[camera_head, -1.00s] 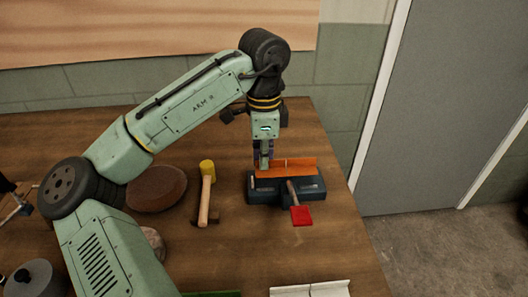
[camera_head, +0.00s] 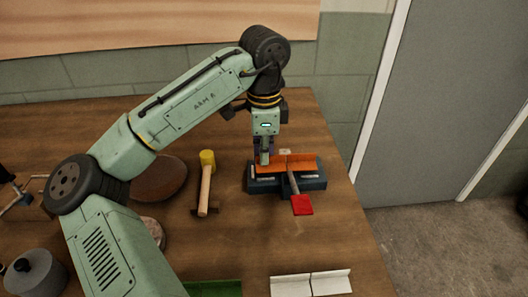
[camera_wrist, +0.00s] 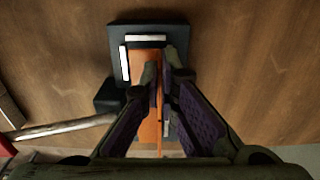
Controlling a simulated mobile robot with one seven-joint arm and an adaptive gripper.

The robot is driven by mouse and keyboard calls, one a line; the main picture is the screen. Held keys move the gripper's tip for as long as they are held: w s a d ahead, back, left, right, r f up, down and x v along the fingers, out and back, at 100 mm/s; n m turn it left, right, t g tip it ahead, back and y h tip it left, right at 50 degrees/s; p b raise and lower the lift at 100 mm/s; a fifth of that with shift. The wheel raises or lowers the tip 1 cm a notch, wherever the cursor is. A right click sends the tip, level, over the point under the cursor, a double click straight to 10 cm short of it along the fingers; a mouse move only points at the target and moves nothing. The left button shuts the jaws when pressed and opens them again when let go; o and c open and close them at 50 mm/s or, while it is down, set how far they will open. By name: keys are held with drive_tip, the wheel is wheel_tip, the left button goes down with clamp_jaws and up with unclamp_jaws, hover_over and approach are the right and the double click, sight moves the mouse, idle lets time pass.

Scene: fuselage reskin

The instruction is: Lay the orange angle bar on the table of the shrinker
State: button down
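The orange angle bar (camera_head: 300,162) is at the shrinker (camera_head: 315,184), a dark blue-grey block with a red-tipped lever (camera_head: 302,205) toward the front. The bar runs across the shrinker's top, one flange upright; I cannot tell whether it fully rests there. My gripper (camera_head: 265,158) points down at the bar's left part. In the wrist view the gripper (camera_wrist: 161,68) has its fingertips close on both sides of the bar's upright flange (camera_wrist: 159,110), shut on it. The shrinker (camera_wrist: 180,36) shows beneath, with pale strips on its top. The fingers hide part of the bar.
A yellow-headed mallet (camera_head: 206,180) lies left of the shrinker, beside a round brown object (camera_head: 160,178). A white angle piece (camera_head: 311,284) and a green one (camera_head: 213,289) lie at the table's front. The table (camera_head: 250,240) between is clear. A wall stands behind.

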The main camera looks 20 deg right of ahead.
drive_tip(key=shift+f, duration=0.7)
idle(0.6)
drive_tip(key=c, duration=2.3)
unclamp_jaws()
drive_tip(key=o, duration=0.6)
wheel_tip(320, 180, up, 12)
drive_tip(key=shift+s+f, duration=0.1)
